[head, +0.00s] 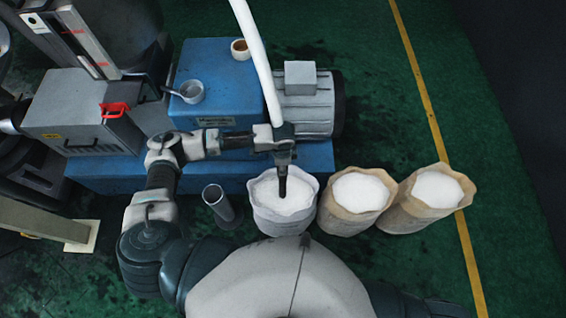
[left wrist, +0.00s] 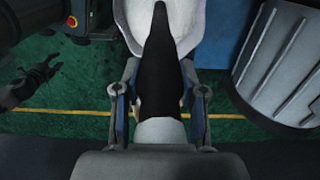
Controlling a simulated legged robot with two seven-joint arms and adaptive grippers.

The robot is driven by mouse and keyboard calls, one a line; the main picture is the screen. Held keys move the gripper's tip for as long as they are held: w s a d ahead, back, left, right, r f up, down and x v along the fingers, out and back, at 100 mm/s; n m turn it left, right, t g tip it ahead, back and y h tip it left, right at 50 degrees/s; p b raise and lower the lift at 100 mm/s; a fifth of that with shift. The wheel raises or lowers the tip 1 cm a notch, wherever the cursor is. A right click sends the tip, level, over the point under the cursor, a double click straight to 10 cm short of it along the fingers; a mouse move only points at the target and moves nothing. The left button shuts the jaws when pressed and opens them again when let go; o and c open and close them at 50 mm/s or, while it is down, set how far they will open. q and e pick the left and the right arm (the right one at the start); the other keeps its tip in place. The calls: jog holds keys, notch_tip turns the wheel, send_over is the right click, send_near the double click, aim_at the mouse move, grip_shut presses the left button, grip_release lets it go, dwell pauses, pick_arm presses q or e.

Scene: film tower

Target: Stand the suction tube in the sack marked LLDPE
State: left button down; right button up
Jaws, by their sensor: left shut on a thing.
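The suction tube (head: 283,183) has a black nozzle and a white hose rising from it. My left gripper (head: 283,152) is shut on it and holds it about upright over the white sack (head: 288,222), which is full of white granules. In the left wrist view the black nozzle (left wrist: 158,55) lies between the fingers of my left gripper (left wrist: 158,100). I cannot tell whether its tip touches the granules. Two tan sacks, one in the middle (head: 345,217) and one at the right (head: 408,213), also hold white granules. No sack marking is readable. My right gripper (left wrist: 50,75) looks open and empty.
An empty grey upright tube holder (head: 222,205) stands left of the white sack. A blue machine (head: 225,75) with a grey motor (head: 308,105) stands behind the sacks. Green floor with a yellow line (head: 420,85) lies open at the right.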

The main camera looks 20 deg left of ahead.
pick_arm(q)
jog(key=shift+a+f, duration=0.15)
jog(key=shift+a, duration=0.15)
jog(key=c, duration=0.6)
grip_release()
jog(key=shift+d, duration=0.15)
jog(key=shift+r, duration=0.25)
notch_tip(320, 180, up, 11)
jog(key=shift+r, duration=0.2)
